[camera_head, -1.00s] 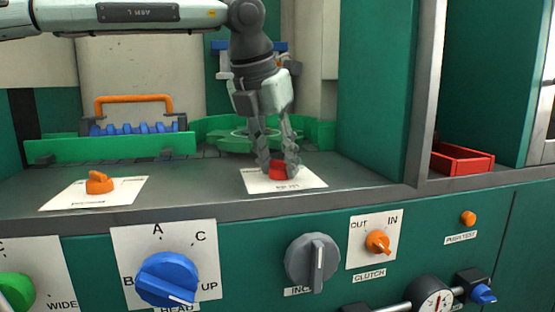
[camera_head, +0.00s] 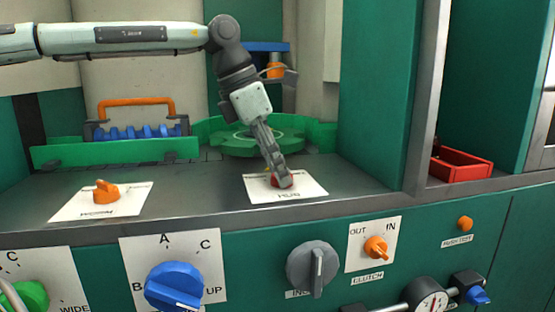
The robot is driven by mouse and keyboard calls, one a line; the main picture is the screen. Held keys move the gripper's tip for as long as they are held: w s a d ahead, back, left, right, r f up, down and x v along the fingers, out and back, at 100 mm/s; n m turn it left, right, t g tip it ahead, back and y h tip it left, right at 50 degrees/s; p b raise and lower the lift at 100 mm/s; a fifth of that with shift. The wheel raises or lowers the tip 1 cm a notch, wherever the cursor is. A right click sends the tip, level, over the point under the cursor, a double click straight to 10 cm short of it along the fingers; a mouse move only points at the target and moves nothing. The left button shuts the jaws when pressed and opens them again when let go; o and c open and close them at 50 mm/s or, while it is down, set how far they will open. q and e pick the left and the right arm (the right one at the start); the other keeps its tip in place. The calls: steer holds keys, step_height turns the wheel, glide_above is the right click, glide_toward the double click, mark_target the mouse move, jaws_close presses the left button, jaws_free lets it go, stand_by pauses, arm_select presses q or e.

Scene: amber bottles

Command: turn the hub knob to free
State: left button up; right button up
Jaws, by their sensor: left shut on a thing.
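The red hub knob (camera_head: 274,182) sits on a white plate (camera_head: 305,187) marked HUB on the grey ledge. My left gripper (camera_head: 283,180) reaches down from the upper left, tilted, with its fingers shut on the knob. The fingers hide most of the knob, so its pointing direction cannot be read. The plate's upper lettering is partly covered. My right gripper is not in view.
An orange knob (camera_head: 105,192) stands on another plate at the ledge's left. Behind are a green round platform (camera_head: 290,140) and a blue rack with an orange handle (camera_head: 135,103). A red tray (camera_head: 462,164) lies right. The front panel holds several knobs.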

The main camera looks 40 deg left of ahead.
arm_select(q)
steer(key=m, duration=0.2)
steer(key=m+g+h, duration=0.1)
steer(key=m, duration=0.2)
steer(key=shift+w+a+g, duration=0.2)
steer(key=shift+g, duration=0.1)
steer(key=shift+w+m+g+h, duration=0.1)
steer(key=shift+m+g+h, duration=0.4)
steer(key=shift+m, duration=1.6)
steer(key=o, duration=1.2)
steer(key=shift+c, duration=0.2)
steer(key=v, duration=1.2)
steer(key=shift+w, duration=0.25)
steer(key=shift+d+g, duration=0.2)
steer(key=shift+g, duration=0.1)
